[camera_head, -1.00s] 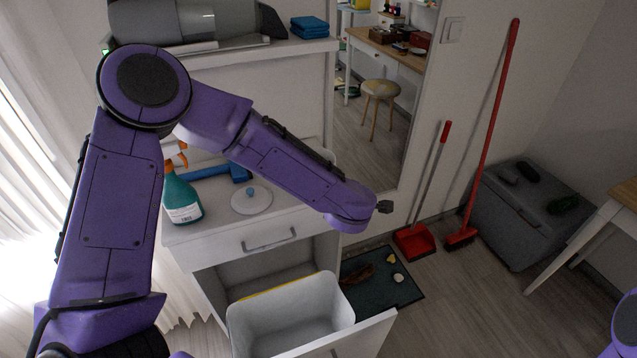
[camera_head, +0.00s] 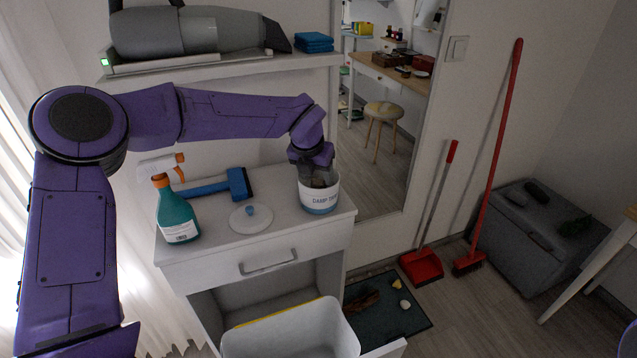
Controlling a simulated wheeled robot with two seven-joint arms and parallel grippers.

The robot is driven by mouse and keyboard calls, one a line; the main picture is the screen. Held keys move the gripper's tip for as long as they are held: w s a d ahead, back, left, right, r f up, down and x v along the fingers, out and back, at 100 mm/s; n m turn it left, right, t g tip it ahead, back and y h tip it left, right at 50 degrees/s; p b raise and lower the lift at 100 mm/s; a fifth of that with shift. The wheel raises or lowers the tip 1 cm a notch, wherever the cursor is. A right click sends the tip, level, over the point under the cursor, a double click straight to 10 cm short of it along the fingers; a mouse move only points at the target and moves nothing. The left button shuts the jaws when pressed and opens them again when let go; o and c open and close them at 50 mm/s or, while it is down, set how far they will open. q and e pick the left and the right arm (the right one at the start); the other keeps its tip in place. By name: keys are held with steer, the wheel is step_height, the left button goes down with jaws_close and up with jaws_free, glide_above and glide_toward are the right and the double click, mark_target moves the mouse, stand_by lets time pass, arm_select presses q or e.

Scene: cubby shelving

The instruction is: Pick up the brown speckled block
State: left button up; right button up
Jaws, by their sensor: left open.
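My left gripper (camera_head: 317,178) points down into the mouth of a white tub with a blue band and lettering (camera_head: 320,200), at the right of the cabinet top. Its jaws are open, and the fingertips are partly hidden by the tub's rim. Something brownish shows between the fingers inside the tub; it is too small and dark to tell whether it is the brown speckled block. An uneven brown piece (camera_head: 363,300) lies on the dark floor mat (camera_head: 415,318). My right gripper is not in view.
A shelf with a grey vacuum (camera_head: 190,32) hangs above. A white bin (camera_head: 290,338) sits in the open lower drawer.

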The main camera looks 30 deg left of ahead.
mark_target(319, 184)
arm_select(q)
steer(key=x, duration=0.2)
steer(key=shift+w+f, duration=0.2)
steer(key=shift+f, duration=0.15)
steer(key=shift+r, duration=0.1)
steer(key=c, duration=0.8)
